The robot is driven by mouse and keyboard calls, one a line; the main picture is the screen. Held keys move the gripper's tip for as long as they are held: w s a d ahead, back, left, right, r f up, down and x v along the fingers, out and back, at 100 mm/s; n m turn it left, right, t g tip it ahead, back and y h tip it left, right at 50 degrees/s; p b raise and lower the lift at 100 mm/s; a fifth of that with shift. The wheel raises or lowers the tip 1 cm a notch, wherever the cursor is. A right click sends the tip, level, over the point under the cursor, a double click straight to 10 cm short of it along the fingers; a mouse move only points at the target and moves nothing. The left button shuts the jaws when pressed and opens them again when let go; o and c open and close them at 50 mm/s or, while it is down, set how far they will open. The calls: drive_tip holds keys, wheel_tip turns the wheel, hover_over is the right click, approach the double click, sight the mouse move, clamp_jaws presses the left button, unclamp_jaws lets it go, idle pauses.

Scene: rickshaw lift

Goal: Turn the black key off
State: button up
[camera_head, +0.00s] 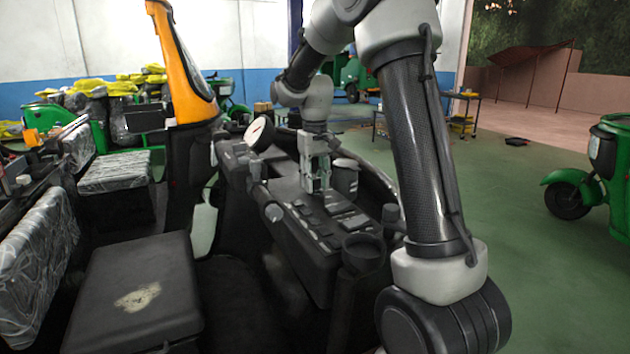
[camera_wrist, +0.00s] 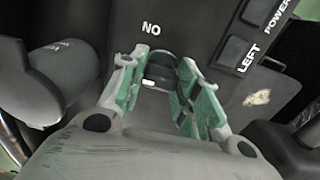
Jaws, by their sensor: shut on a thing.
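My gripper (camera_head: 316,186) points down at the black dashboard panel (camera_head: 318,240) of the rickshaw. In the wrist view, my gripper (camera_wrist: 168,75) has its green-padded fingers on either side of the black key (camera_wrist: 160,68), a dark round-topped piece, and is shut on it. The label ON shows upside down on the panel just beyond the key. A small white mark shows on the near side of the key. In the head view the key is hidden by my fingers.
Switches marked LEFT (camera_wrist: 240,52) and POWER (camera_wrist: 268,10) sit to the right in the wrist view. A grey-capped cylinder (camera_wrist: 62,72) is at left.

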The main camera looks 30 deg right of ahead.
sight(315, 179)
idle(0.4)
drive_tip(key=o, duration=1)
wheel_tip(315, 179, up, 12)
drive_tip(key=shift+s, duration=0.1)
